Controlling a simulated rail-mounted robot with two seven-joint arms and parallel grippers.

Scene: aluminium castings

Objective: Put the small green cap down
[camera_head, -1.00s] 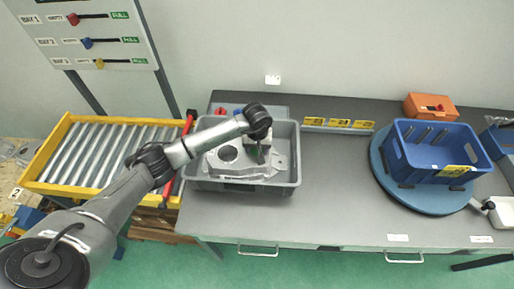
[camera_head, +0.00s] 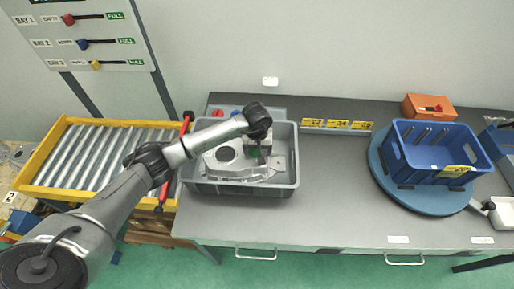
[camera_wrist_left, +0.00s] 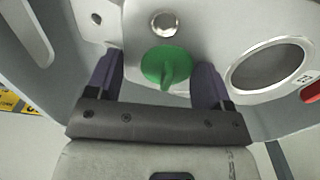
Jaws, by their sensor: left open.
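The small green cap (camera_wrist_left: 166,66) lies against the aluminium casting (camera_wrist_left: 215,22), its raised grip tab towards me, in the left wrist view. My left gripper (camera_wrist_left: 165,75) is open, with one dark finger on each side of the cap and a gap to each. The cap shows as a small green patch (camera_head: 254,153) under the gripper in the head view. The casting (camera_head: 226,165) lies in the grey tote (camera_head: 240,190). I cannot tell whether the cap is seated in a hole. My right gripper is not in view.
A roller conveyor (camera_head: 70,188) with a yellow frame stands left of the tote. A blue crate (camera_head: 437,160) stands on a round blue turntable (camera_head: 425,197) at the right. An orange box (camera_head: 428,106) is behind it. The bench middle (camera_head: 340,190) is clear.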

